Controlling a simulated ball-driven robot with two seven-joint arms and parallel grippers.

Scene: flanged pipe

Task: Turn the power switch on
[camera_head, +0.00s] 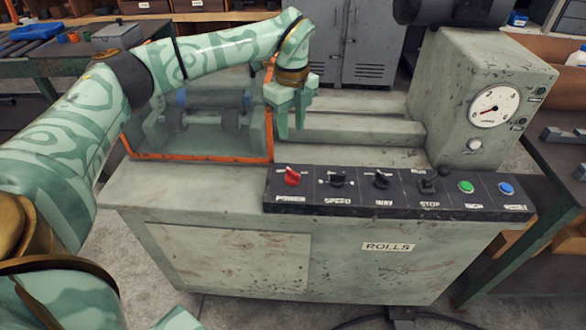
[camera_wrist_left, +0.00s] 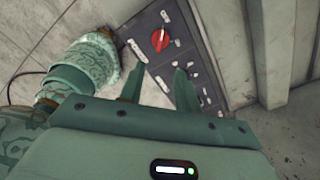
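The red power switch (camera_head: 292,177) is the leftmost knob on the dark control panel, above the label POWER. It also shows in the left wrist view as a red round knob (camera_wrist_left: 160,40) with a pale mark on it. My left gripper (camera_head: 291,122) hangs fingers-down above and behind the panel, apart from the switch. In the left wrist view its two fingers (camera_wrist_left: 157,75) stand apart with nothing between them, and the switch lies beyond the fingertips. My right gripper is not identifiable in either view.
The control panel (camera_head: 400,207) also carries a speed knob (camera_head: 337,180), more dark controls, a green button (camera_head: 466,187) and a blue button (camera_head: 506,189). An orange-edged guard (camera_head: 200,158) stands left of my gripper. The gauge housing (camera_head: 475,90) rises at right.

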